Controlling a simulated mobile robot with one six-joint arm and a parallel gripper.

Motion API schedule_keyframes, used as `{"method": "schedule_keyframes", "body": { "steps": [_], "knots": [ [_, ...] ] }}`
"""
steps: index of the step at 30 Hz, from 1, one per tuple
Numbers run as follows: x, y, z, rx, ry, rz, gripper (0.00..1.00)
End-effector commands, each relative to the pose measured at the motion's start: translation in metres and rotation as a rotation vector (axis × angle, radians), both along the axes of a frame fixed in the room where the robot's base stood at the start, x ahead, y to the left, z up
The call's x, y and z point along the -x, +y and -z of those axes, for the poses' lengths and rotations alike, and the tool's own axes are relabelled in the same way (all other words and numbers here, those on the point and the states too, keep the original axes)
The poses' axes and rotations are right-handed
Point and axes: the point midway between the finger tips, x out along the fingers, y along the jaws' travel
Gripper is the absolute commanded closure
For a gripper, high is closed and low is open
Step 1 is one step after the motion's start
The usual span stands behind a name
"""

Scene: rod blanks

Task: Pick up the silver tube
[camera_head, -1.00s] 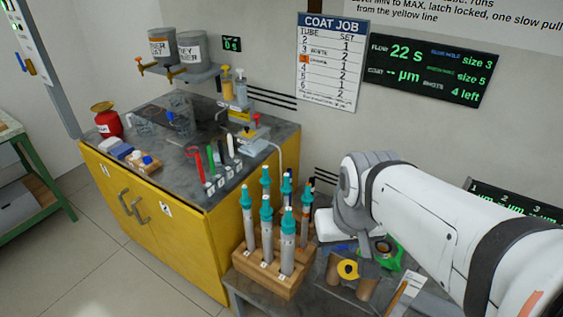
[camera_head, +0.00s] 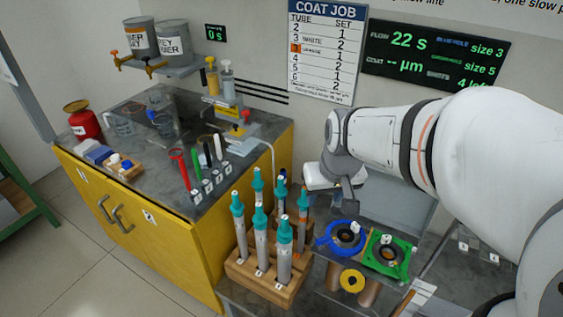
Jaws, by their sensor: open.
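Several silver tubes with teal upper ends stand upright in a wooden rack (camera_head: 239,272). A front silver tube (camera_head: 284,262) is nearest the camera. Another silver tube (camera_head: 303,222), at the right rear, has orange marks. I cannot tell which one the task means. My gripper (camera_head: 343,197) is at the end of the white arm, behind and right of the rack. It is open, apart from the front tubes. Its fingertips are small and partly hidden, and its distance from the right rear tube is unclear.
A blue ring holder (camera_head: 341,238), a green ring holder (camera_head: 388,255) and a yellow ring (camera_head: 352,280) are right of the rack. A yellow cabinet (camera_head: 150,245) with a cluttered dark top stands left. My arm fills the right side.

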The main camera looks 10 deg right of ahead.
Motion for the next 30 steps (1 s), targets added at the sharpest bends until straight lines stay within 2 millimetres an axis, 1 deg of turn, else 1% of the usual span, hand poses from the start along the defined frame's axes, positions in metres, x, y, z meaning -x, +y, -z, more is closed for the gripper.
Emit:
{"method": "schedule_keyframes", "body": {
  "steps": [1, 2, 3, 6, 9, 12, 15, 18, 26, 30],
  "knots": [
    [-0.025, 0.0, 0.02, -0.004, -0.004, -0.012, 0.56],
    [-0.039, 0.0, 0.027, -0.005, -0.012, -0.021, 0.56],
    [-0.058, 0.0, 0.037, -0.006, -0.024, -0.031, 0.56],
    [-0.1, -0.001, 0.062, -0.007, -0.052, -0.054, 0.56],
    [-0.134, -0.002, 0.085, -0.004, -0.074, -0.071, 0.56],
    [-0.157, -0.003, 0.102, -0.001, -0.091, -0.083, 0.56],
    [-0.17, -0.004, 0.113, 0.002, -0.102, -0.089, 0.56],
    [-0.177, -0.004, 0.121, 0.002, -0.106, -0.091, 0.56],
    [-0.185, -0.002, 0.148, 0.004, -0.105, -0.092, 0.56],
    [-0.186, -0.001, 0.17, 0.003, -0.103, -0.094, 0.56]
  ]
}}
